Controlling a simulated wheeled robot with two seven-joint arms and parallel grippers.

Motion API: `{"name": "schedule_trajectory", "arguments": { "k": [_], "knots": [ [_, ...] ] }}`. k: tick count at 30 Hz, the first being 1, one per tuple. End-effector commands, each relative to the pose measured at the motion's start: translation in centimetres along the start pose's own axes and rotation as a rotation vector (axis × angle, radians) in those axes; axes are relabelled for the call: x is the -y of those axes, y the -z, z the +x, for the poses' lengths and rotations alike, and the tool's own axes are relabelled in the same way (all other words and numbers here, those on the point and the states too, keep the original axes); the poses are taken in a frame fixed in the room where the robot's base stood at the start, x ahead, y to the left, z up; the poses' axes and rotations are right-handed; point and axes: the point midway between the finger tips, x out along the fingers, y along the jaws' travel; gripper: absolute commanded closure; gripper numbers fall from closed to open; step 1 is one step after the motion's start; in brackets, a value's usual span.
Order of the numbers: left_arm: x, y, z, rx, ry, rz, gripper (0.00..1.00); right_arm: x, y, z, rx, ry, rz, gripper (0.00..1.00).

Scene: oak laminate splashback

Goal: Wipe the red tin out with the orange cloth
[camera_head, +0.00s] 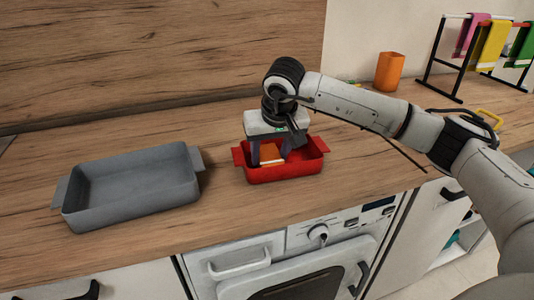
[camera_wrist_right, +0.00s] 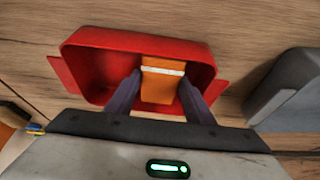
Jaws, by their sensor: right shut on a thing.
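The red tin (camera_head: 285,172) stands on the wooden worktop, right of the middle in the head view. It also shows in the right wrist view (camera_wrist_right: 85,75). The orange cloth (camera_head: 271,152) is inside the tin; in the right wrist view the cloth (camera_wrist_right: 161,88) shows a white stripe near one end. My right gripper (camera_head: 270,160) points down into the tin and is shut on the cloth, one finger on each side of it. I cannot tell whether the cloth touches the tin's floor. My left gripper is not in view.
A larger grey tin (camera_head: 130,190) stands left of the red tin, with bare worktop between them. An orange cup (camera_head: 389,71) stands at the back right. A black rack (camera_head: 440,60) with pink, yellow and green cloths is beyond it. An oven (camera_head: 310,270) is below the front edge.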

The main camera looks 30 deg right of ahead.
Motion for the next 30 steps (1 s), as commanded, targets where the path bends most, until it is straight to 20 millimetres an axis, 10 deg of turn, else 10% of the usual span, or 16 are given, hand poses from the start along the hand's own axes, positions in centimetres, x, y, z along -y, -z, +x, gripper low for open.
{"name": "schedule_trajectory", "arguments": {
  "k": [30],
  "knots": [
    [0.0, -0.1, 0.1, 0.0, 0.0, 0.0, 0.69, -2.9, -0.1, 0.2, 0.003, -0.003, 0.001, 0.7]
  ]
}}
